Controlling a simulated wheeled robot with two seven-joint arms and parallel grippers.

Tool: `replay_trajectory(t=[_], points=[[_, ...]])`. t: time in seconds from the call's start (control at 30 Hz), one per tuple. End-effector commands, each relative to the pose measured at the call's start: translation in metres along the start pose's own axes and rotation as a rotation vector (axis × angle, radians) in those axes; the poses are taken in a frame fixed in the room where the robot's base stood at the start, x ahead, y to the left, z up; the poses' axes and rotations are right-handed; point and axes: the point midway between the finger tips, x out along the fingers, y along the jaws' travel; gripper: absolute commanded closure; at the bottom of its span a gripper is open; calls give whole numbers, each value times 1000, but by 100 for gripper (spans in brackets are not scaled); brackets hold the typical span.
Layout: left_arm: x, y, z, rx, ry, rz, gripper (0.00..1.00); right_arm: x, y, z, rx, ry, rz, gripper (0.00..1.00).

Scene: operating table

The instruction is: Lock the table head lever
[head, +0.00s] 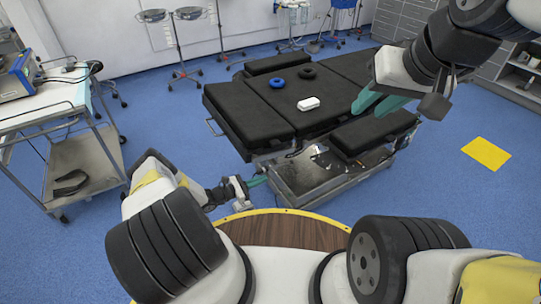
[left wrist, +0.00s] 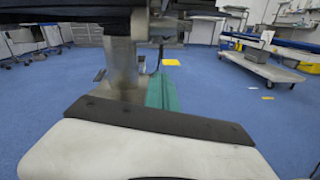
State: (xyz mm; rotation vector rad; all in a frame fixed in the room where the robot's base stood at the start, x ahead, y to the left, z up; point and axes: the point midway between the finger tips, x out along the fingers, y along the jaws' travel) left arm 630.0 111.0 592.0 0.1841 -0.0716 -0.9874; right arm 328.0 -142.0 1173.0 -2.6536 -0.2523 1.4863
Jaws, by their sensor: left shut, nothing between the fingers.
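The operating table (head: 242,112) has black pads and stands ahead of me on a metal base (head: 305,180). I cannot pick out the head lever for certain in either view. My left gripper (head: 258,181) is low beside the near left side of the metal base, its teal fingers shut and empty. In the left wrist view its teal fingers (left wrist: 160,92) point toward the table's grey column (left wrist: 121,62), under the dark table top. Whether they touch anything is unclear. My right gripper (head: 366,108) is over the table's right side, its teal fingers apart and empty.
Two ring pads, blue (head: 277,83) and black (head: 306,73), and a white object (head: 308,104) lie on the table. A metal cart (head: 85,160) stands at left. A yellow floor patch (head: 486,153) is at right. Blue floor is clear between cart and table.

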Motion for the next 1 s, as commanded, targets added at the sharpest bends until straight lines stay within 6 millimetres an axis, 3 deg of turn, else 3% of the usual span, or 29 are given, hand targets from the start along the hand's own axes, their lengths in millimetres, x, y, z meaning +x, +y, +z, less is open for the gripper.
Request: replay_trajectory(t=[0.4,0.7,1.0], points=[[84,-2,1,2,-2,-4,100,0,0,0,0,0,0,68],[88,0,34,0,0,-1,100,0,0,0,0,0,0,68],[89,0,40,2,0,-1,100,0,0,0,0,0,0,68]])
